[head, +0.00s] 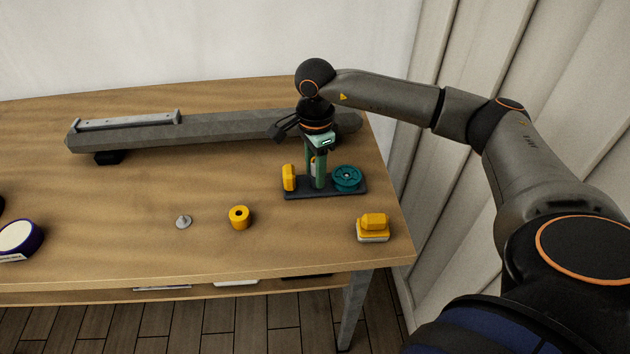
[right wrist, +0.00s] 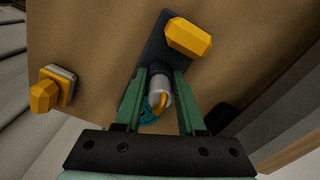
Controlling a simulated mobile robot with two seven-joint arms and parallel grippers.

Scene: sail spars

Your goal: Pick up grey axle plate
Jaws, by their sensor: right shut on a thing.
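A small grey disc with a short peg (head: 183,222) lies on the tabletop, left of a yellow spool; it may be the grey axle plate. My right gripper (head: 316,184) points down over a dark grey base plate (head: 335,191) on the table. In the right wrist view my right gripper (right wrist: 160,72) is shut on a silver-grey cylinder (right wrist: 158,88) with a yellow curved part beside it. The fingers hide most of this piece in the head view. A yellow block (head: 289,178) and a teal wheel (head: 347,178) are on the base plate. My left gripper is not in view.
The yellow spool (head: 239,217) and a yellow-and-white block (head: 373,228) stand near the front of the wooden table (head: 120,220). A long grey beam (head: 220,130) lies along the back. A purple-rimmed round object (head: 20,238) is at far left. The left-middle tabletop is clear.

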